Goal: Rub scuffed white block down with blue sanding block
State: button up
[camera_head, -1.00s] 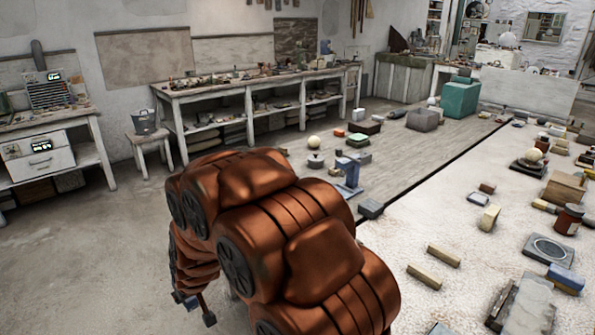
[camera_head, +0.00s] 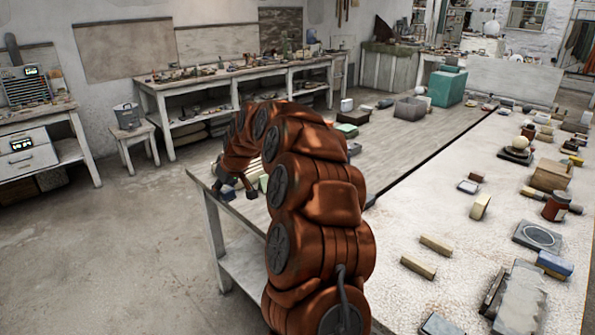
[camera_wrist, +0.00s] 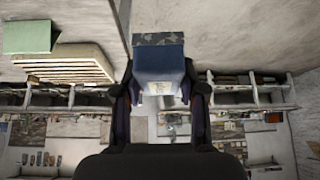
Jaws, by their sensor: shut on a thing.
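My gripper (camera_wrist: 160,88) is shut on a blue block (camera_wrist: 158,62) with a mottled dark grey face at its far end. In the head view my gripper (camera_head: 238,190) hangs at the near left end of the wooden bench, with the blue block (camera_head: 228,191) partly hidden between its fingers. In the wrist view a cream ridged block (camera_wrist: 65,65) lies left of the held block, apart from it. I cannot tell which pale block is the scuffed white one. A small white block (camera_head: 347,104) stands farther back on the bench.
A green block (camera_wrist: 30,37) lies beside the ridged block. A grey box (camera_head: 410,108) and a teal box (camera_head: 446,88) stand farther along the bench. The pale worktop (camera_head: 400,225) at right holds several blocks and tools. A stool (camera_head: 130,140) stands at left.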

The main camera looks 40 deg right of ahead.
jog(key=s+d+r+m+h, duration=0.1)
jog(key=s+d, duration=0.4)
jog(key=d, duration=0.5)
jog(key=s+d+m, duration=0.1)
jog(key=s+d, duration=0.4)
jog(key=d, duration=0.6)
jog(key=shift+w+a+f, duration=0.1)
jog(key=shift+f, duration=1.05)
jog(key=shift+w+f, duration=0.1)
jog(key=shift+f, duration=1)
jog(key=shift+s+f+b, duration=0.15)
jog(key=shift+f+b, duration=0.65)
jog(key=shift+f, duration=0.15)
jog(key=shift+f+b, duration=0.3)
jog(key=shift+s+f+b, duration=0.15)
jog(key=shift+s+b, duration=0.15)
jog(key=shift+b, duration=0.2)
jog(key=shift+s+a+b, duration=0.1)
jog(key=shift+s+b, duration=0.65)
